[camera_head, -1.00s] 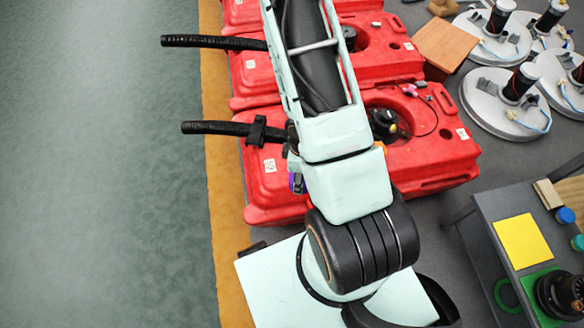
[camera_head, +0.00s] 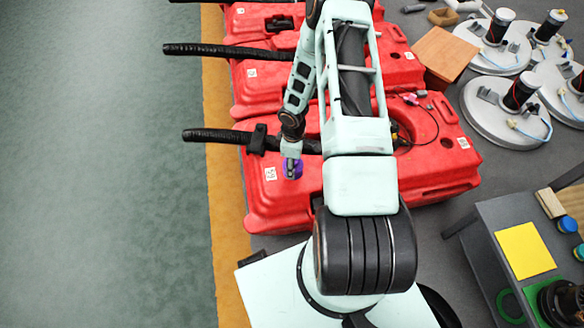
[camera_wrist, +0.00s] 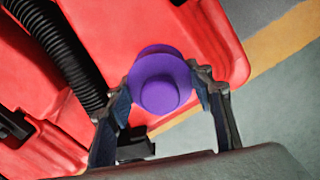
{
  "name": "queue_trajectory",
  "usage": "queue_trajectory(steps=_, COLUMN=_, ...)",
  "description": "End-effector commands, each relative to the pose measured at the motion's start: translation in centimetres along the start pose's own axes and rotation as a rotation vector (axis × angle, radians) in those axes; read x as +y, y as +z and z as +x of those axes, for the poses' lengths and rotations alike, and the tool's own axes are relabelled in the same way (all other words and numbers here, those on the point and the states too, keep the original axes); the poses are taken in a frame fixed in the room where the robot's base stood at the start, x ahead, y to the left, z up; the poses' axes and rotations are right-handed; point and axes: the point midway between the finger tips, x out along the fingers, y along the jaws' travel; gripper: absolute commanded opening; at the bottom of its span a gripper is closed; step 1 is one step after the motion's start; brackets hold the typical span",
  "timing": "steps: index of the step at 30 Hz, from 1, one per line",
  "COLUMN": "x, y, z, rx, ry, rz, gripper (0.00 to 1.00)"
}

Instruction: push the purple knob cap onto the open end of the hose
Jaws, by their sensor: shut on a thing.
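My gripper (camera_head: 292,157) is shut on the purple knob cap (camera_head: 292,169) above the left part of the nearest red tank. In the wrist view the purple cap (camera_wrist: 160,92) sits between the two fingers, its round face toward the camera. The black ribbed hose (camera_head: 222,135) lies along the top of that tank, and its free end (camera_head: 187,135) sticks out left past the tank's edge. The cap is apart from the hose, to the right of and nearer than its free end. In the wrist view the hose (camera_wrist: 62,48) runs at upper left; its free end is not seen there.
The nearest red tank (camera_head: 440,160) has others behind it, with a second black hose (camera_head: 215,50). Round white scrubber parts (camera_head: 490,105) and a wooden box (camera_head: 445,55) stand at right. A grey table (camera_head: 490,220) is at lower right. The green floor (camera_head: 110,200) is clear.

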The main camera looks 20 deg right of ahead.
Motion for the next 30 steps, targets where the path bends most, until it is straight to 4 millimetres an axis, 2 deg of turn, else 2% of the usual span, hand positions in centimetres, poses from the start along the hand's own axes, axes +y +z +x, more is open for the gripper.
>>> queue_trajectory(steps=8, x=1.2, y=-0.5, z=1.6, rx=0.001, ry=0.0, rz=0.0, gripper=0.2)
queue_trajectory(steps=15, x=1.7, y=-0.7, z=4.8, rx=-0.001, ry=0.0, rz=-0.001, gripper=0.2)
queue_trajectory(steps=27, x=1.7, y=-0.7, z=5.4, rx=0.0, ry=0.001, rz=0.0, gripper=0.2)
queue_trajectory(steps=28, x=1.7, y=-0.7, z=5.2, rx=0.0, ry=0.001, rz=0.0, gripper=0.5)
queue_trajectory(steps=30, x=1.7, y=-0.7, z=5.2, rx=0.0, ry=0.001, rz=0.0, gripper=0.58)
